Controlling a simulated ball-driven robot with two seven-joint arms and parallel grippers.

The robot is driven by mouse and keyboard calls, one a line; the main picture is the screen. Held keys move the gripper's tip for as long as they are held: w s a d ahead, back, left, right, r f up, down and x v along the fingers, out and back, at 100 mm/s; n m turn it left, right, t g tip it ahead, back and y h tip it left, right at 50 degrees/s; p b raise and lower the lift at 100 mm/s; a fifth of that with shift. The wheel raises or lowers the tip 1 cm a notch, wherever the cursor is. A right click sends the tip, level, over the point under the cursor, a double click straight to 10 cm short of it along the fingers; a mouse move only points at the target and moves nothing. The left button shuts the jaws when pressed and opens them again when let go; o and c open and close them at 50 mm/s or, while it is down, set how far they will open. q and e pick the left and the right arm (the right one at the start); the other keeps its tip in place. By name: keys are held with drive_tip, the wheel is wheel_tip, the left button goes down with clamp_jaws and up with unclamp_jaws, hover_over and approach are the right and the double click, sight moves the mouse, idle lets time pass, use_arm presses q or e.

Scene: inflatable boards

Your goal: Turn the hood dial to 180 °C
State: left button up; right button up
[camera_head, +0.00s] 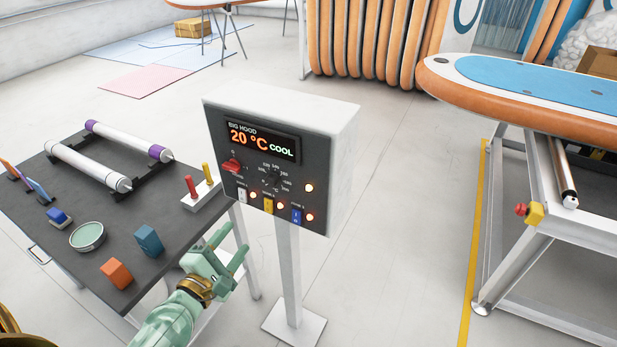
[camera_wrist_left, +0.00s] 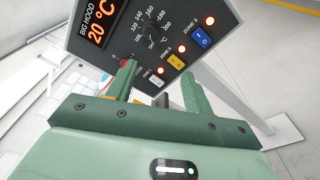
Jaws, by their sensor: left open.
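The hood control box (camera_head: 282,160) stands on a pole and its display (camera_head: 263,142) reads "BIG HOOD 20 °C COOL". The black hood dial (camera_head: 273,180) sits in the middle of the panel inside a ring of numbers. It also shows in the left wrist view (camera_wrist_left: 151,32), beyond my fingertips. A red knob (camera_head: 231,166) is to the left of the dial. My green left gripper (camera_head: 233,247) is open and empty, below and to the left of the panel, apart from the dial. In the wrist view its fingers (camera_wrist_left: 157,82) point toward the panel's lower part. My right gripper is not seen.
White, yellow and blue zone switches (camera_head: 268,206) with lit lamps line the panel's lower edge. A dark table (camera_head: 114,205) with rollers, blocks and a round tin is at the left. A board on a metal stand (camera_head: 520,85) is at the right. The floor between is clear.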

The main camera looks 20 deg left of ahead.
use_arm(q)
drive_tip(key=w+r+n, duration=0.1)
drive_tip(key=r+n, duration=0.1)
drive_tip(key=n, duration=0.1)
drive_tip(key=n+p, duration=0.1)
approach(270, 184)
drive_tip(key=shift+t, duration=0.3)
drive_tip(key=w, duration=0.7)
drive_tip(key=shift+w+f, duration=0.25)
drive_tip(key=shift+w, duration=0.45)
drive_tip(key=shift+a, duration=0.1)
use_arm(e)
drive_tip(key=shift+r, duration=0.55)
use_arm(q)
drive_tip(key=c, duration=1)
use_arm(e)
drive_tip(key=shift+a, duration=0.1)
